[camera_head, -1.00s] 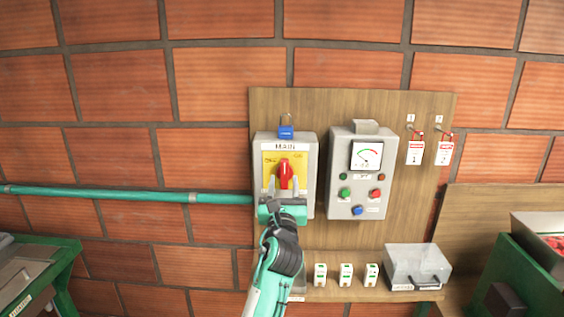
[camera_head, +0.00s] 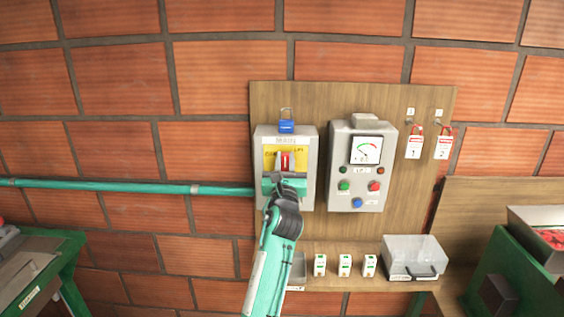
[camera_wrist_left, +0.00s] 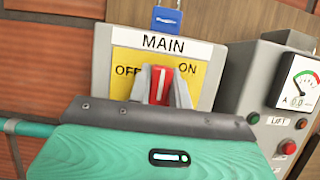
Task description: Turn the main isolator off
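The main isolator (camera_head: 261,170) is a grey box with a "MAIN" label on the wall board. Its red handle (camera_head: 286,158) sits on a yellow plate; in the wrist view the red handle (camera_wrist_left: 160,82) stands roughly upright between the words OFF at left and ON at right. My left gripper (camera_head: 286,164) reaches it from below. Its fingers (camera_wrist_left: 161,92) are on both sides of the handle, close against it, and look shut on it. The gripper's body hides the lower part of the isolator. My right gripper is not in view.
A blue padlock (camera_head: 287,126) hangs at the isolator's top. Close by on the right is a control box (camera_head: 340,190) with a meter and coloured buttons. Tags (camera_head: 414,146) hang further right. Below are a shelf with small white blocks (camera_head: 345,265) and a clear box (camera_head: 412,255).

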